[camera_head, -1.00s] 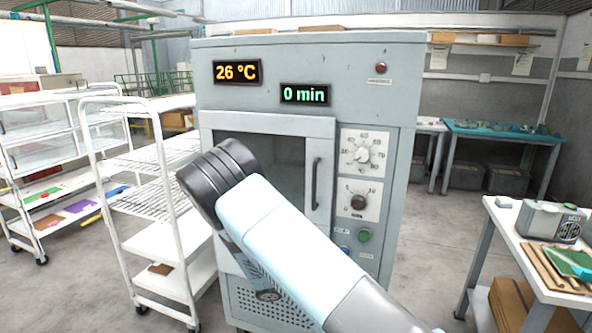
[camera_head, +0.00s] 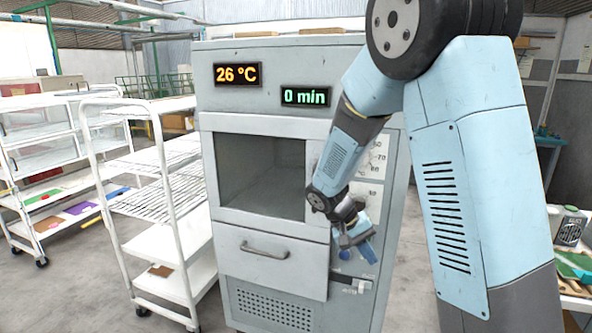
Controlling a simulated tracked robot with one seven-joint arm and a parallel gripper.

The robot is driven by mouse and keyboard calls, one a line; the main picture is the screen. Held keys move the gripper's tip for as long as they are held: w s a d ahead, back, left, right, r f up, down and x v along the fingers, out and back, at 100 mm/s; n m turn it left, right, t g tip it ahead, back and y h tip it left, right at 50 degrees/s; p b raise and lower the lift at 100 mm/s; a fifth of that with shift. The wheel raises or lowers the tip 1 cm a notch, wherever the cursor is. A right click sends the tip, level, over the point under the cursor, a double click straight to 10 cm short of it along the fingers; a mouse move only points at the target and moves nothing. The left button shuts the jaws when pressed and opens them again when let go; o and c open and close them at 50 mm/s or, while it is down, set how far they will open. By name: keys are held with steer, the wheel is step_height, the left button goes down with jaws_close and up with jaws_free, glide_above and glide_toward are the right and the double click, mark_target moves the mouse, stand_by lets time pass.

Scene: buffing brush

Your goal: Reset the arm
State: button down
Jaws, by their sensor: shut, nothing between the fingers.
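My arm is raised in front of the right side of a grey oven cabinet (camera_head: 225,120). My gripper (camera_head: 364,248) is small in the view, shut and empty, pointing down in front of the right-hand control panel. I cannot tell whether it touches the panel. The arm hides most of the dials; part of the upper dial (camera_head: 379,157) shows beside it. The cabinet's window (camera_head: 260,172) shows a dark, empty-looking chamber. Below it is a panel with a horizontal handle (camera_head: 264,250).
A white wire-shelf trolley (camera_head: 165,240) stands close at the cabinet's left. A second white rack (camera_head: 45,185) is farther left. Bare floor shows at front left.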

steer(key=s+d+r+t+y, duration=0.2)
steer(key=s+r+t+y, duration=0.1)
steer(key=s+r, duration=0.7)
steer(key=s+d+r+t+y, duration=0.2)
steer(key=s+r+t+y, duration=0.1)
steer(key=s+r, duration=0.7)
steer(key=shift+s+d+r+t+y, duration=0.3)
steer(key=shift+s+d+r+t, duration=0.05)
steer(key=shift+d+r+t, duration=0.05)
stand_by(1.3)
